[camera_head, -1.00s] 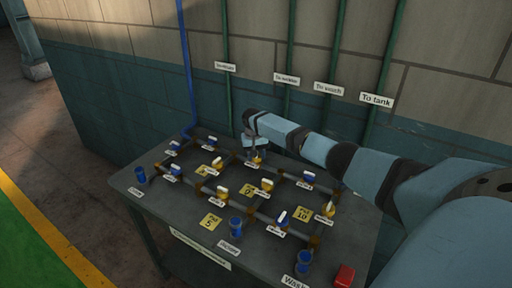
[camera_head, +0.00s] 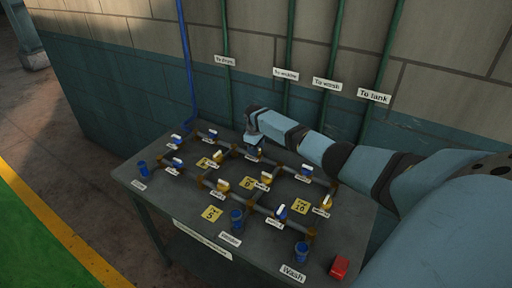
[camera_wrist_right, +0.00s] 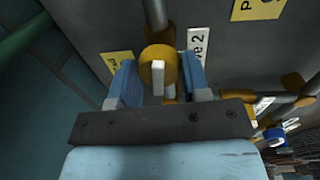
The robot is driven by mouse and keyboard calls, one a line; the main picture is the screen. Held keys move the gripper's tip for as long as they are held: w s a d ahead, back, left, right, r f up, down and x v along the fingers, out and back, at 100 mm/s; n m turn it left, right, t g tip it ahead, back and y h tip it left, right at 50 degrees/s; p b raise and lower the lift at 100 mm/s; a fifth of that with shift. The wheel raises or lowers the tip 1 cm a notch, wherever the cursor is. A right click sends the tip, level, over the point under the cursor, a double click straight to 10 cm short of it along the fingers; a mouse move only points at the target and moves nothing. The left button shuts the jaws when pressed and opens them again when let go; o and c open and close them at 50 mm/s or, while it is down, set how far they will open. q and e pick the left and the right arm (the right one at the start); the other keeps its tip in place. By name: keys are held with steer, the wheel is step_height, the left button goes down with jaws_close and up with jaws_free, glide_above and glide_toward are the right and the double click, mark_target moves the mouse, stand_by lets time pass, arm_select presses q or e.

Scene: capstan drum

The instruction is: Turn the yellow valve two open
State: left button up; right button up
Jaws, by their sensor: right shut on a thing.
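Yellow valve two shows in the right wrist view as a round yellow body (camera_wrist_right: 146,65) with a white bar handle (camera_wrist_right: 158,78) on top. The bar points up and down in that picture, roughly in line with the pipe (camera_wrist_right: 155,14). A label reading "ve 2" (camera_wrist_right: 197,44) is beside it. My right gripper (camera_wrist_right: 158,85) has one blue finger on each side of the valve and is shut on it. In the head view my right gripper (camera_head: 254,143) is at the back of the table and hides most of this valve. My left gripper is not in view.
The table (camera_head: 186,205) carries a pipe grid with several other yellow and blue valves, blue cups (camera_head: 237,217) and yellow number cards (camera_head: 212,213). A red block (camera_head: 339,266) sits at the front right corner. A wall with vertical pipes (camera_head: 291,50) stands close behind.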

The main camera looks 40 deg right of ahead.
steer(key=shift+n, duration=0.8)
steer(key=o, duration=0.9)
steer(key=shift+r, duration=0.1)
steer(key=r, duration=0.9)
steer(key=a+r, duration=0.1)
steer(key=r, duration=0.3)
steer(key=shift+s+r, duration=0.25)
steer(key=shift+r, duration=0.1)
